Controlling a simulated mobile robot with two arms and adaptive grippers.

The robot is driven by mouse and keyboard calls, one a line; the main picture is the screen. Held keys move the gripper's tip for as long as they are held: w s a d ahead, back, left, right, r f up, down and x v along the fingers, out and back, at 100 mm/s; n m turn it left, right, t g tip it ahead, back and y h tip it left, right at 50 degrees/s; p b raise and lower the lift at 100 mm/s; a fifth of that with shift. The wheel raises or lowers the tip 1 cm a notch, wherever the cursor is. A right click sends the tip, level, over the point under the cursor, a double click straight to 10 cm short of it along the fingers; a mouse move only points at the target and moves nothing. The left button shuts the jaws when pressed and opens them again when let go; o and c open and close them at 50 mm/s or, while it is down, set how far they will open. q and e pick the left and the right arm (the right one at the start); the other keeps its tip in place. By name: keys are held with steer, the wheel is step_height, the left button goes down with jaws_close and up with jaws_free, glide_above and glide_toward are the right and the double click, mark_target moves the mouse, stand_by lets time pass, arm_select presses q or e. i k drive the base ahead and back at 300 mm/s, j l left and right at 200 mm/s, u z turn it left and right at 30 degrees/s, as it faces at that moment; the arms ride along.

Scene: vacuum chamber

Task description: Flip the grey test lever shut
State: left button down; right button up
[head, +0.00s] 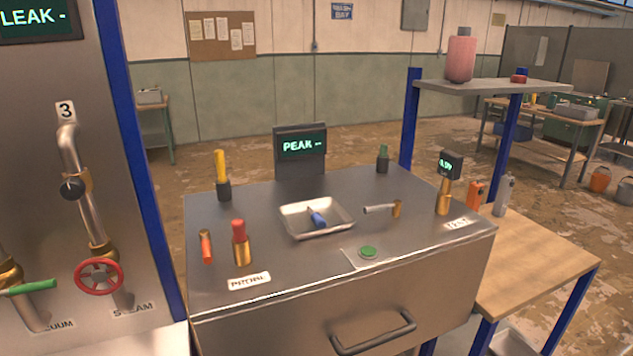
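A grey lever (379,209) with a brass pivot (397,208) is on the metal bench top (335,245), right of the tray. Its handle lies nearly flat and points left. A brass post with a small gauge (450,165) stands to its right, and a small label (457,224), hard to read, lies in front of that post. I cannot tell from the picture whether the lever is open or shut. Neither of my grippers is in view.
A tray (290,221) holds a blue item (316,217). A green button (368,252) is in front of the lever. A red-topped fitting (240,243) and an orange one (206,246) are at left. A display (300,146) stands behind. A wooden table (540,251) adjoins right.

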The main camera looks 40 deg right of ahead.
mark_target(376, 209)
steer(key=z, duration=1.7)
